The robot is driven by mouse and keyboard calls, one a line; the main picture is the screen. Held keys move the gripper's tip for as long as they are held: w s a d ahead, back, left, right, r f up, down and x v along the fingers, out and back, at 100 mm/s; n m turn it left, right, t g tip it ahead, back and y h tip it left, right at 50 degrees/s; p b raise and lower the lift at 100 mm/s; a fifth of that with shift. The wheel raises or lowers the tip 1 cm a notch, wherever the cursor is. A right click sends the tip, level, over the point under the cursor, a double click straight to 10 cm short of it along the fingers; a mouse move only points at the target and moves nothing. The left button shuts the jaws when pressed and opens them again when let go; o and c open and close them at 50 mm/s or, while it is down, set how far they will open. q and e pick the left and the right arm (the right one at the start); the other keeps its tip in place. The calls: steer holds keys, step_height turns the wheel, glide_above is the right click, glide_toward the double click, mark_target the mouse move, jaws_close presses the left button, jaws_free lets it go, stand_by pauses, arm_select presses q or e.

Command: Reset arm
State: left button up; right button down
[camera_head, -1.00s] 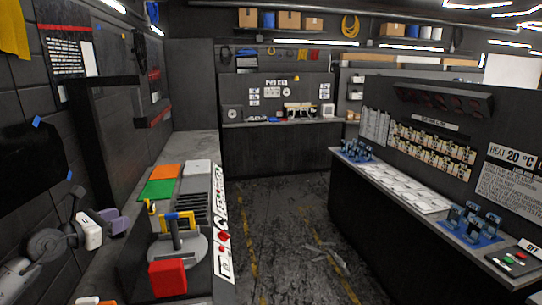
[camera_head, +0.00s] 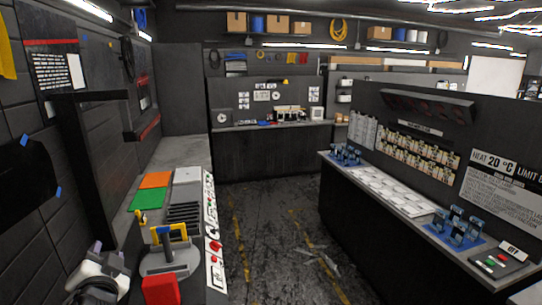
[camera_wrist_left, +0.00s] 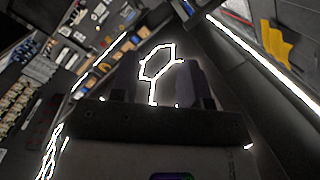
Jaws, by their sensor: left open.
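My left gripper (camera_head: 108,250) is at the lower left of the head view, low over the near end of the left bench (camera_head: 168,160). It is seen end-on behind its pale wrist housing, to the left of the stand with the yellow-and-blue handle (camera_head: 169,235). In the left wrist view the two dark fingers of my left gripper (camera_wrist_left: 165,80) stand apart. Nothing is between them but the distant ceiling and a glowing hexagonal lamp (camera_wrist_left: 157,62). My right gripper is not in view.
A red block (camera_head: 160,290) stands near the bench's front. Orange (camera_head: 155,180) and green (camera_head: 149,198) sheets lie farther back. A counter with blue holders (camera_head: 458,228) is on the right. The floor aisle (camera_head: 280,235) between is mostly free.

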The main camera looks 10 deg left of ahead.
arm_select(q)
steer(key=s+d+f+g+h+p, duration=0.4)
steer(key=s+d+f+h+p, duration=0.5)
steer(key=s+d, duration=0.4)
steer(key=s+d+f+g+p, duration=0.2)
steer(key=s+p, duration=0.1)
steer(key=s, duration=0.3)
steer(key=s+d+f+g+h+p, duration=0.1)
steer(key=s+d+f+g+p, duration=0.1)
steer(key=s+p, duration=0.2)
steer(key=s+d+f+n+g+p, duration=0.1)
steer(key=s+d+f+g+p, duration=0.1)
steer(key=s, duration=0.7)
steer(key=shift+s+d+f+g+p, duration=0.2)
steer(key=shift+d+f+g+p, duration=0.1)
steer(key=shift+p, duration=0.55)
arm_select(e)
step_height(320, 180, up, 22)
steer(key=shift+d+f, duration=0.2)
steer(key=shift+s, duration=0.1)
